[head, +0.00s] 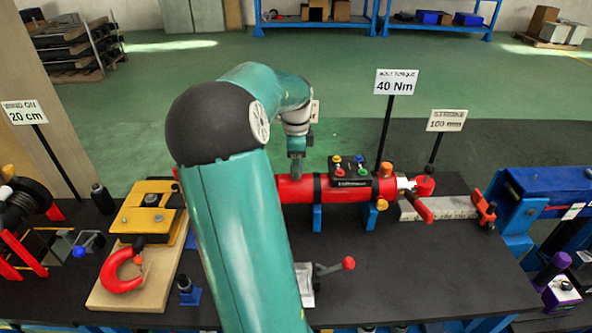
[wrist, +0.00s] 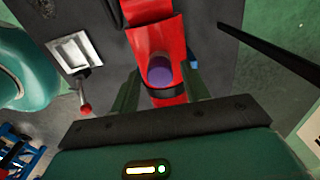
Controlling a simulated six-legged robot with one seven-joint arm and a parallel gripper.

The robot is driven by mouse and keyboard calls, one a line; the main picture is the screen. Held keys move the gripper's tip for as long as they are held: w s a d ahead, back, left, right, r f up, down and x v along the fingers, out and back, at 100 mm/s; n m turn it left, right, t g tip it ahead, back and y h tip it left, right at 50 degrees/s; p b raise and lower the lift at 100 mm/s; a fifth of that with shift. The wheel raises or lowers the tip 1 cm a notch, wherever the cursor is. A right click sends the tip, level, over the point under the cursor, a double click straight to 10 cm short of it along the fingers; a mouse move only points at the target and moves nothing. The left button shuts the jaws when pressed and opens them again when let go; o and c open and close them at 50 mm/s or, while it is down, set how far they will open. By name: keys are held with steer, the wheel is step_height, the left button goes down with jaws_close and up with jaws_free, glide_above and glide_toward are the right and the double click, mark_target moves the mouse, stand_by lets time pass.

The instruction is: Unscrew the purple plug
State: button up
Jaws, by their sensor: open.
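The purple plug (wrist: 159,73) shows in the wrist view as a round purple end set in a red cylinder (wrist: 161,45). My gripper (wrist: 160,80) is open, with one finger on each side of the plug. No contact shows, and I cannot tell how far the fingertips are above it. In the head view my gripper (head: 296,160) points down at the left part of the red cylinder (head: 338,188), which lies on blue supports on the dark bench. The plug is hidden there.
A button box (head: 350,172) sits on the cylinder, right of my gripper. A sign (head: 396,82) on a black post stands behind it. A lever with a red knob (head: 348,263) is in front. Dark bench top (head: 430,270) is clear at front right.

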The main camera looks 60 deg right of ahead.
steer(key=shift+c, duration=0.5)
jaws_close()
steer(key=shift+r, duration=0.15)
steer(key=n, duration=0.4)
steer(key=shift+n, duration=0.6)
steer(key=n, duration=0.4)
steer(key=shift+r, duration=0.15)
